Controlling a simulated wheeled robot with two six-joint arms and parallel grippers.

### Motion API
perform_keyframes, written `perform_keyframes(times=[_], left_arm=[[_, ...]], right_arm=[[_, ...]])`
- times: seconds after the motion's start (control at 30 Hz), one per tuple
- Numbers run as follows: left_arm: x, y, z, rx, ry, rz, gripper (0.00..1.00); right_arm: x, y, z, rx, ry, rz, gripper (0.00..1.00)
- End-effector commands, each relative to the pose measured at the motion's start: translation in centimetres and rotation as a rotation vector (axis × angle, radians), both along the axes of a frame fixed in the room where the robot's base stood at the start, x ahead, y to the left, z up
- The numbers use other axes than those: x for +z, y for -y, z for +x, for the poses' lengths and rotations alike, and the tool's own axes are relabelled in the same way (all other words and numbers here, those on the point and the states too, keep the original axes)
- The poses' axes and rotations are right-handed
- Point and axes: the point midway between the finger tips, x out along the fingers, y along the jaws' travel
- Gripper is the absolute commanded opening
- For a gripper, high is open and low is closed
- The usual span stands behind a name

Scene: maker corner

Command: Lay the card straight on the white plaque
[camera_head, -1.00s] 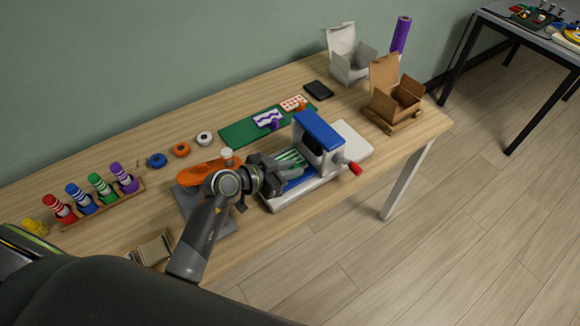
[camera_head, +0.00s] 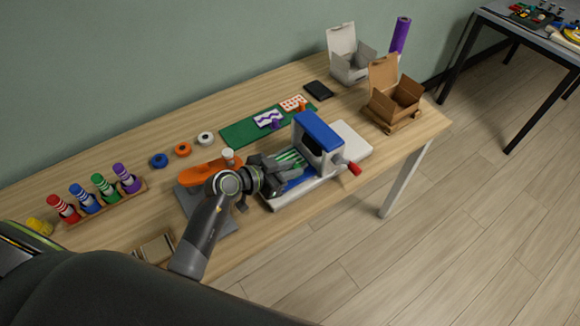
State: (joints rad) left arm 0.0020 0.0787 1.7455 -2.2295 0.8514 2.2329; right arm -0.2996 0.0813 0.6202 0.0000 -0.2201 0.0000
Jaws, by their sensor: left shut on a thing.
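A green-and-white striped card (camera_head: 290,156) lies over the blue bed (camera_head: 301,180) of a press, just left of its blue-topped frame (camera_head: 318,130). My left gripper (camera_head: 279,167) is shut on the card from the left, low over the bed, and hides part of it. I cannot tell whether the card touches what is below it. The white plaque cannot be made out for certain under the card and gripper. My right gripper is not in view.
The press has a red handle (camera_head: 354,168) at its right and a white slab (camera_head: 354,142) behind. A green mat (camera_head: 240,133) with two other patterned cards lies beyond. An orange tool (camera_head: 210,172) is near my wrist. Open boxes (camera_head: 397,95) stand at the right.

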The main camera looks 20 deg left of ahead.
Motion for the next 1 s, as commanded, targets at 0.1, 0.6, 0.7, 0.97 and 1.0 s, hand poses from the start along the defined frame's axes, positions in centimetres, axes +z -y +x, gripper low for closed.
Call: perform_keyframes(times=[0.1, 0.6, 0.7, 0.97, 1.0], left_arm=[[-0.02, 0.01, 0.00, 0.000, 0.000, 0.000, 0.00], [-0.52, 0.02, 0.00, -0.001, -0.001, -0.001, 0.00], [-0.67, 0.02, -0.02, -0.001, -0.001, -0.001, 0.00], [-1.00, 0.01, -0.01, -0.001, 0.000, 0.000, 0.25], [-0.99, 0.02, -0.01, -0.001, 0.000, 0.000, 0.30]], right_arm=[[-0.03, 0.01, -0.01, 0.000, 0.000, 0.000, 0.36], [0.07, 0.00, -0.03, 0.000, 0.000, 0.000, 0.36], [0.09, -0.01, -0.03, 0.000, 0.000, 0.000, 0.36], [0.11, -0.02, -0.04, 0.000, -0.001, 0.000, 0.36], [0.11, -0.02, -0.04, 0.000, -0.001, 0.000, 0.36]])
